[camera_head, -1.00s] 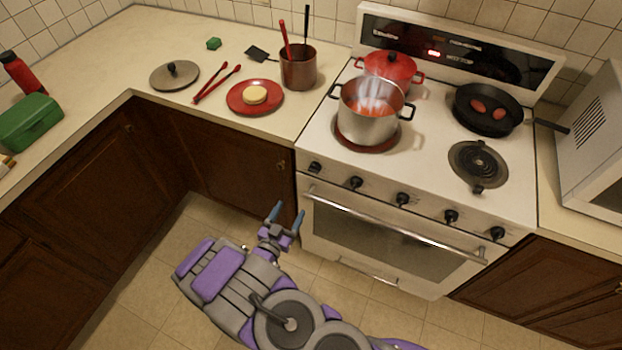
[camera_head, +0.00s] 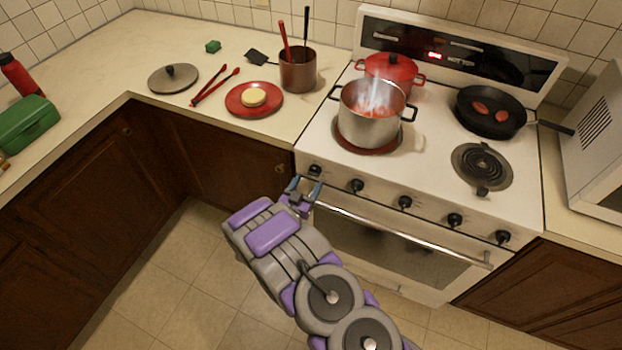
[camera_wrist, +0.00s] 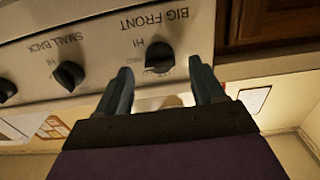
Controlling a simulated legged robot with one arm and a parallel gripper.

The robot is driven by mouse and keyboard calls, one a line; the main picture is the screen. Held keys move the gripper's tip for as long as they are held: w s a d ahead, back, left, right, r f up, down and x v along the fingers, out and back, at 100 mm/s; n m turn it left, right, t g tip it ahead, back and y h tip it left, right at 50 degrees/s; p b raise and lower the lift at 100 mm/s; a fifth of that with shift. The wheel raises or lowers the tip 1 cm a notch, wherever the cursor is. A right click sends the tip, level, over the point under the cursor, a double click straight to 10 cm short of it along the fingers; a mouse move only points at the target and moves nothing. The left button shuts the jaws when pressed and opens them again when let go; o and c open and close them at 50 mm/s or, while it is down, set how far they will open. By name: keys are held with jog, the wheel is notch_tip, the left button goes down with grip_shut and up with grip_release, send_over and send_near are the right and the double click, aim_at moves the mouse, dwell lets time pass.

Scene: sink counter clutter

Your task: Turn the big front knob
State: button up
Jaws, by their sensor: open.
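The big front knob (camera_head: 314,170) is the leftmost black knob on the stove's front panel. In the wrist view the knob (camera_wrist: 160,55) sits beneath the "BIG FRONT" label, with "HI" printed by it. My gripper (camera_head: 306,184) is at the left end of the stove front, just below and in front of that knob. Its two blue fingers (camera_wrist: 160,68) are open and empty. In the wrist view they stand apart with the knob lying between and beyond their tips. I cannot tell whether a finger touches it.
The "SMALL BACK" knob (camera_wrist: 69,75) is beside it, and several more knobs line the panel. The oven handle (camera_head: 400,233) runs below. A steaming pot (camera_head: 369,125) stands on the front left burner. Cabinet doors (camera_head: 235,165) adjoin on the left.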

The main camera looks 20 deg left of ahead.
jog(key=shift+w+d, duration=0.2)
jog(key=shift+w, duration=1.6)
jog(key=shift+c, duration=0.3)
jog(key=c, duration=1)
jog(key=shift+a+m, duration=0.1)
jog(key=shift+m, duration=0.4)
jog(key=o, duration=1.1)
jog(key=shift+c, duration=0.2)
jog(key=s+a+p, duration=0.1)
jog(key=s+p, duration=0.2)
jog(key=s, duration=1.4)
jog(key=shift+s+a+p, duration=0.15)
jog(key=shift+a+p, duration=0.05)
jog(key=shift+p, duration=0.1)
